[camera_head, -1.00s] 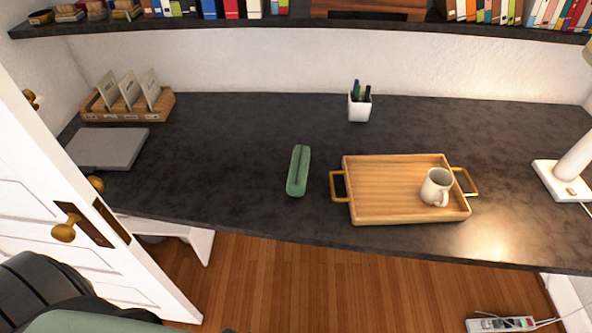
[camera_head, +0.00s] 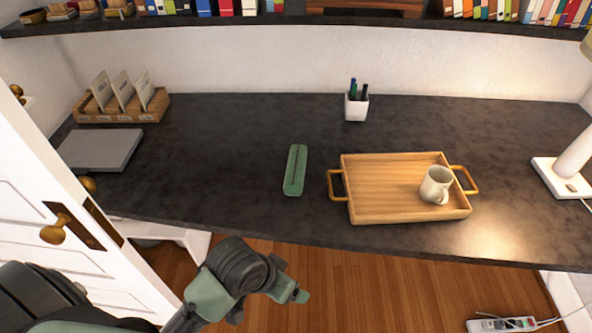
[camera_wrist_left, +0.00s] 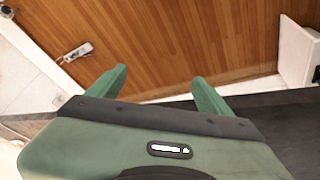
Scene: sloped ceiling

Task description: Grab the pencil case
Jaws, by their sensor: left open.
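The pencil case (camera_head: 295,170) is a slim green case lying on the dark desk (camera_head: 225,150), left of the wooden tray. My left gripper (camera_head: 291,288) is in front of the desk's near edge in the head view, below and apart from the case. In the left wrist view its two green fingers (camera_wrist_left: 158,85) are spread with nothing between them. That view shows the wood floor and a bit of the dark desk, not the case. My right gripper is in neither view.
A wooden tray (camera_head: 380,192) with a white mug (camera_head: 436,185) is right of the case. A white pen cup (camera_head: 356,105) stands behind. A grey laptop-like slab (camera_head: 101,150) and wooden file holder (camera_head: 122,106) are at left. A white door (camera_head: 60,180) stands at the near left.

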